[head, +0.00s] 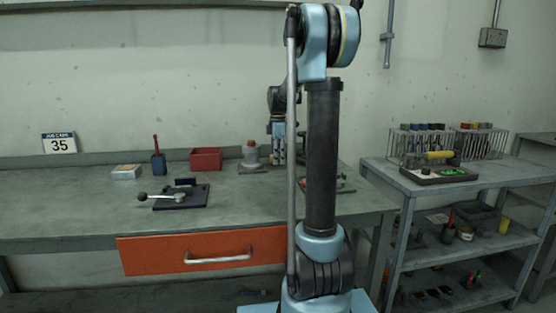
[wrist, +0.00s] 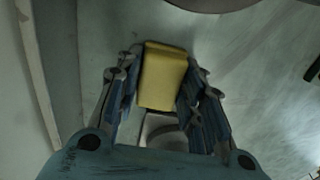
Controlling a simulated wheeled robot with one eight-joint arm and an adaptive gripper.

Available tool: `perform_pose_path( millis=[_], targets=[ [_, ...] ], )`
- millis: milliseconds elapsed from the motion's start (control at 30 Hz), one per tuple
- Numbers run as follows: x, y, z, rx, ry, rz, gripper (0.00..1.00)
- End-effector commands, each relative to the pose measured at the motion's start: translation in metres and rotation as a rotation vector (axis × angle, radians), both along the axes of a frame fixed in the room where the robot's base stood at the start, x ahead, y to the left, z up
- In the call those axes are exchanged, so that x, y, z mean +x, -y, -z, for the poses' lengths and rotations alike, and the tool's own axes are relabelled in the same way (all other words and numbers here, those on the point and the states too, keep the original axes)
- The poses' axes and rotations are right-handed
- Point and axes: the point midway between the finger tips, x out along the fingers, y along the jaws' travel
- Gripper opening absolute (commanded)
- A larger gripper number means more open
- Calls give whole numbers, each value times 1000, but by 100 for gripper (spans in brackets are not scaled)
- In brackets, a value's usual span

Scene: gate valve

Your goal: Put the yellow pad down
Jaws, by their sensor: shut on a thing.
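The yellow pad (wrist: 163,75) is a block between the two blue-lined fingers of my gripper (wrist: 160,82) in the wrist view. My gripper is shut on it. A grey-green surface lies behind the pad. I cannot tell whether the pad touches that surface. In the head view my gripper (head: 278,143) hangs over the back of the workbench (head: 70,216), partly hidden by my own arm. The pad cannot be made out there.
A shelf unit (head: 470,190) stands right. The bench's front left is clear.

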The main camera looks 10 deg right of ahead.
Motion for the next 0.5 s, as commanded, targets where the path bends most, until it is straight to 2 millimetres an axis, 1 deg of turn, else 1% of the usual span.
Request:
perform_pose_path(
  millis=[500],
  targets=[
    [0, 0, 9, 0, 0, 0, 10]
  ],
)
